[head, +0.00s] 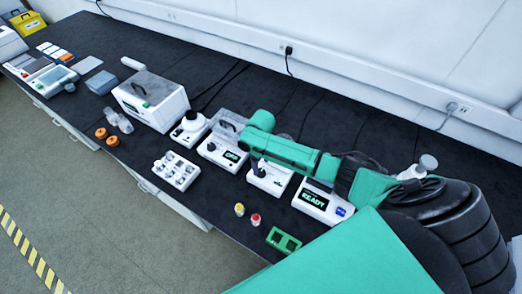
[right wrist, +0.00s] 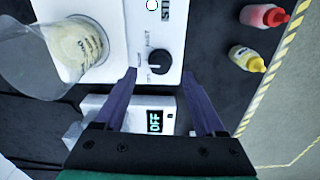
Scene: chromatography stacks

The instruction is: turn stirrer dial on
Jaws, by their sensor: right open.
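The white stirrer (right wrist: 110,20) is in the right wrist view, with a glass beaker (right wrist: 65,50) on its plate. Its round black dial (right wrist: 159,61) has a pale mark. My right gripper (right wrist: 159,74) is open, and the dial lies between and slightly beyond its two fingertips. My left gripper is in neither view.
Beside the stirrer is a white device whose display (right wrist: 155,122) reads OFF. A device reading READY (head: 322,203) stands on the other side. A yellow-capped vial (head: 239,209) and a red-capped vial (head: 255,219) stand in front, near a green holder (head: 284,240).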

